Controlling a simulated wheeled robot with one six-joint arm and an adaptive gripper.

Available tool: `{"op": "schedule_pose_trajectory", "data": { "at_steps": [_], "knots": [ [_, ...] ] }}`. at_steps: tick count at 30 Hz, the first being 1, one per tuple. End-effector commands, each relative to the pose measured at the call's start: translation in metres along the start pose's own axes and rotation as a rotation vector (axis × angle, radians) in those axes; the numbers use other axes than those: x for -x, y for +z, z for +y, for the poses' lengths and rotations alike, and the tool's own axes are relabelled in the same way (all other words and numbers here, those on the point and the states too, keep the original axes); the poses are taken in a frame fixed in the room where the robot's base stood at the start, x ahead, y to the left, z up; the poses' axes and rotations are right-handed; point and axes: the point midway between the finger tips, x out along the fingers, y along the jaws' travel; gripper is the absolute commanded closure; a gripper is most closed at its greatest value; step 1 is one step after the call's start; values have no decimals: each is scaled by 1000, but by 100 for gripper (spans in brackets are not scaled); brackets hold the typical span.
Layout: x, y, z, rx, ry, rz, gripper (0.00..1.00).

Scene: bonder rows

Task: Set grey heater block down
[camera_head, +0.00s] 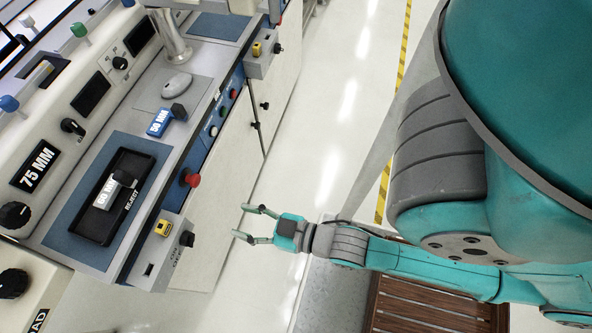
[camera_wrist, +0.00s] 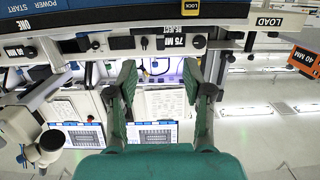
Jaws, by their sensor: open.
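A light grey block marked 60 MM (camera_head: 105,194), with a dark knob, sits inside the black REJECT tray (camera_head: 88,231) on the blue mat of the bench at left. It is likely the grey heater block. My gripper (camera_head: 241,221) is open and empty, out over the aisle to the right of the bench edge, apart from the tray and block. In the wrist view my gripper (camera_wrist: 160,72) shows both fingers spread with nothing between them. The block cannot be made out in the wrist view, where the REJECT lettering shows near the top.
A blue block marked 50 MM (camera_head: 160,122) stands farther along the bench. A red button (camera_head: 191,178) and a yellow lock tag (camera_head: 163,228) line its front edge. A wooden slatted pallet (camera_head: 430,300) lies below my arm. An orange 40 MM piece (camera_wrist: 304,61) shows at right. The aisle is clear.

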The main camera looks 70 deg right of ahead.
Motion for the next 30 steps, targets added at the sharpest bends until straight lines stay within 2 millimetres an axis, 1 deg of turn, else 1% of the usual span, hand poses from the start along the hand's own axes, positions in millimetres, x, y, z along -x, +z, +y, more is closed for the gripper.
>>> {"op": "schedule_pose_trajectory", "data": {
  "at_steps": [1,6,9,12,15,18,30],
  "knots": [
    [20,4,0,0,1,-24,50],
    [74,4,0,-1,3,-72,50],
    [100,2,1,-2,5,-96,50],
    [117,-2,1,-2,7,-112,50],
    [127,-5,1,-2,8,-120,50],
    [132,-6,1,-2,8,-125,50],
    [132,-6,1,-2,8,-124,50]
  ]
}}
